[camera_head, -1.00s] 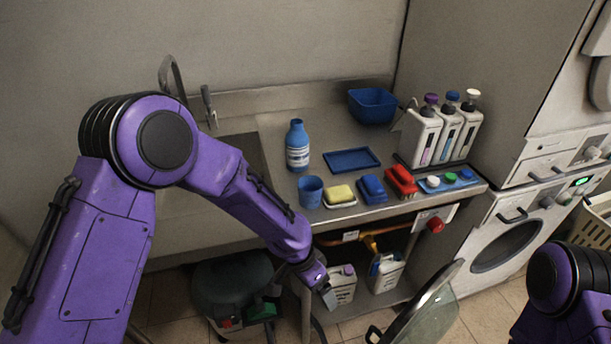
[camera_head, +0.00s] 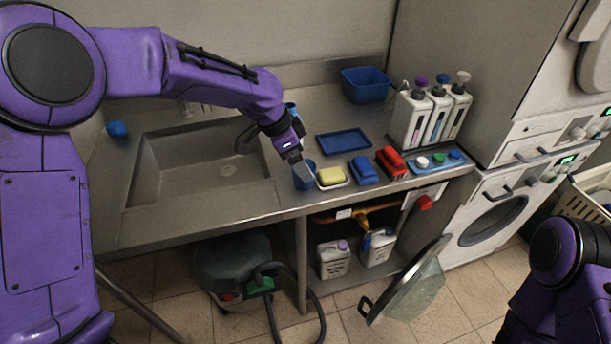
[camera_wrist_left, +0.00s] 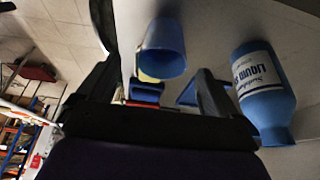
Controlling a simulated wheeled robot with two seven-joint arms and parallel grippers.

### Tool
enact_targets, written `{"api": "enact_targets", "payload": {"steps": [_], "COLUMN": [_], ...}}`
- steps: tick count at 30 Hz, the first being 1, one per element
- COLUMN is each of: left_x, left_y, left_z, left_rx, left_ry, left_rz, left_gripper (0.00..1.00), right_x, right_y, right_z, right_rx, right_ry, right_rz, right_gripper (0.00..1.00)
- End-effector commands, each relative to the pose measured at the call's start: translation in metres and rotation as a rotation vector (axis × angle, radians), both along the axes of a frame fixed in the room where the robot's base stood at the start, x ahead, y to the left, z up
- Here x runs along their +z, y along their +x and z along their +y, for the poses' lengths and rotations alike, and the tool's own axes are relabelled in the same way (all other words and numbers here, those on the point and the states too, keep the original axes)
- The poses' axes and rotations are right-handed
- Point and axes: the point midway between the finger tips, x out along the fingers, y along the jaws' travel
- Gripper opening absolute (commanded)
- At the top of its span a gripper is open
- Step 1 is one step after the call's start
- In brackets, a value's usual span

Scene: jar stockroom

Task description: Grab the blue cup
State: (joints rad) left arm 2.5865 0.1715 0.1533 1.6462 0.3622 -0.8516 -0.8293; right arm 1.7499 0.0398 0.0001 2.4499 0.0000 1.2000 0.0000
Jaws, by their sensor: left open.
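The blue cup (camera_head: 303,181) stands upright near the front edge of the steel counter, left of the yellow sponge. Its upper part is partly hidden by my left gripper (camera_head: 268,152), which is open and empty just above it and to its left. In the left wrist view the cup (camera_wrist_left: 163,52) shows beyond the fingers, between their directions, with a gap to them. I cannot tell how wide that gap is. My right gripper is out of view; only part of that arm shows at lower right.
A blue labelled bottle (camera_wrist_left: 264,92) stands close behind the cup, mostly hidden by my arm in the head view. The yellow sponge (camera_head: 330,176), blue sponge (camera_head: 363,170) and red item (camera_head: 390,162) line the front edge. The sink (camera_head: 200,172) lies left.

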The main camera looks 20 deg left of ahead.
Motion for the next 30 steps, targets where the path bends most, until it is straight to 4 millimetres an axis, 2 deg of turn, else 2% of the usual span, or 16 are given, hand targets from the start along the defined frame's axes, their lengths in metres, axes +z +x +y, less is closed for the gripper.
{"api": "enact_targets", "payload": {"steps": [4, 10, 13, 19, 24, 30], "left_x": [-0.016, -0.051, -0.058, -0.059, -0.059, -0.059], "left_y": [0.003, 0.009, 0.011, 0.011, 0.011, 0.011], "left_z": [-0.004, -0.010, -0.013, -0.013, -0.013, -0.013], "left_rx": [-0.001, -0.003, -0.001, -0.002, -0.001, -0.001], "left_ry": [0.001, 0.001, 0.001, 0.000, 0.001, 0.000], "left_rz": [0.003, 0.003, 0.001, 0.000, 0.001, 0.000], "left_gripper": [0.93, 0.93, 0.93, 0.93, 0.38, 0.36], "right_x": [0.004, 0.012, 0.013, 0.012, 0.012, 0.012], "right_y": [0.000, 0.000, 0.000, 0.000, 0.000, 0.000], "right_z": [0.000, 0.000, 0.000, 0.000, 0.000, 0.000], "right_rx": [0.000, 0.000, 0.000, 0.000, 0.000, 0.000], "right_ry": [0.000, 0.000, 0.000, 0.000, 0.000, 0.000], "right_rz": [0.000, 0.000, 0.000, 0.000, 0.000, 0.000], "right_gripper": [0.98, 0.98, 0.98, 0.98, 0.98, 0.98]}}
